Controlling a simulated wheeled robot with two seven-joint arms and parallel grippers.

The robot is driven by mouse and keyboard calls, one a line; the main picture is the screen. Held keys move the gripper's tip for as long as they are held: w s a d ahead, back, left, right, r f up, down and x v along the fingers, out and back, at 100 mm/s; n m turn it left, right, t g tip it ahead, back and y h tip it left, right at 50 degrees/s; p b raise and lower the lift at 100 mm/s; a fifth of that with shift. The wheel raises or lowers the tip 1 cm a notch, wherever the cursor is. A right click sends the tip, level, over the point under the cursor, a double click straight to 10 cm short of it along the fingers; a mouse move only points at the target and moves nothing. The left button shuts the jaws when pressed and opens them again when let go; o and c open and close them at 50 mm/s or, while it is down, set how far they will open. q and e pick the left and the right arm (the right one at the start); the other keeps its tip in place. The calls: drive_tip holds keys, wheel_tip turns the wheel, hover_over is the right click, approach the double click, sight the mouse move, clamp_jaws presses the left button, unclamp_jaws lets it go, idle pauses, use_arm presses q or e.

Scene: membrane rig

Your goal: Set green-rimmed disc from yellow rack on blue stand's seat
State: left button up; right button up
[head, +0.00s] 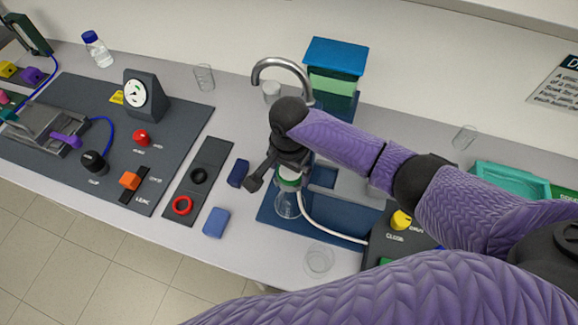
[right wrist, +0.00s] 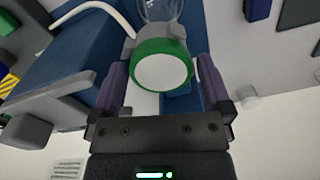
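My right gripper (head: 283,165) points down over the blue stand (head: 340,217) in the head view. In the right wrist view, the green-rimmed disc (right wrist: 162,72) shows its pale face between the two fingers of my right gripper (right wrist: 160,80). A narrow gap shows on each side of the disc, so the fingers look open around it. The disc appears to lie on the grey seat (right wrist: 128,51) above a clear flask (right wrist: 160,10); exact contact is hidden. The green rim also shows under the gripper in the head view (head: 289,184). I cannot make out a yellow rack. My left gripper is out of view.
A white hose (head: 325,230) curves from the flask across the stand. A dark strip (head: 212,160) with a red ring (head: 182,206) lies to the left, with blue blocks (head: 216,222) beside it. A curved tap (head: 281,63) rises behind. A clear beaker (head: 319,261) stands in front.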

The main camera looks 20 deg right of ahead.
wheel_tip(320, 180, up, 10)
drive_tip(key=p, duration=0.1)
drive_tip(key=shift+p, duration=0.35)
